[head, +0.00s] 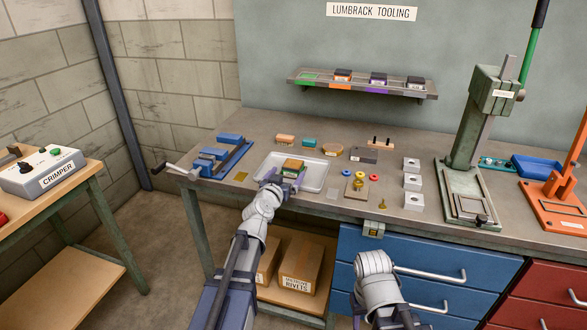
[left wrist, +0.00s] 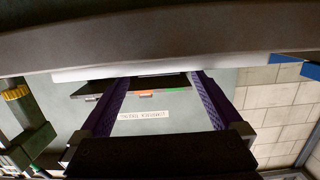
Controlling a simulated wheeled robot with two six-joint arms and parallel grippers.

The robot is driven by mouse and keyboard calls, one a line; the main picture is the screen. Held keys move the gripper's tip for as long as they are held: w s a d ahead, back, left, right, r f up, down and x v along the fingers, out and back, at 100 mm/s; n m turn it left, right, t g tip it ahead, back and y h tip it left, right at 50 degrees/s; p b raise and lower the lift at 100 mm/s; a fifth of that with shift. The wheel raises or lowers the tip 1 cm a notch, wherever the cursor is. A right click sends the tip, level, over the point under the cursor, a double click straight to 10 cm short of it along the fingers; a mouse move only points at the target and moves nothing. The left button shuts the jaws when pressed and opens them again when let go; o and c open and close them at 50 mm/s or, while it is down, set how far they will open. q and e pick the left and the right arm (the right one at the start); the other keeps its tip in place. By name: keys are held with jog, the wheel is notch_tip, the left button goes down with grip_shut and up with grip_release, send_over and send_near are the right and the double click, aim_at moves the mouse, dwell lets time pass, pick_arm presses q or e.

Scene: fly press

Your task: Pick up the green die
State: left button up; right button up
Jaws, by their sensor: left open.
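The die cannot be made out in that view.
A wall shelf (head: 362,86) holds orange, purple and black blocks; its green-marked place is bare. A blue vise (head: 222,155) stands left of the tray. Small parts and white blocks (head: 413,182) lie to the right, then a green press (head: 466,150).

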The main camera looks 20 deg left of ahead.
aim_at(293, 164)
pick_arm(q)
jog(key=shift+w+d+f+b, duration=0.1)
jog(key=shift+w+f+b, duration=0.1)
jog(key=shift+w, duration=1.5)
jog(key=shift+w+d+f+b, duration=0.1)
jog(key=shift+w+f+b, duration=0.1)
jog(key=shift+w, duration=1.45)
jog(key=shift+s, duration=0.1)
grip_shut()
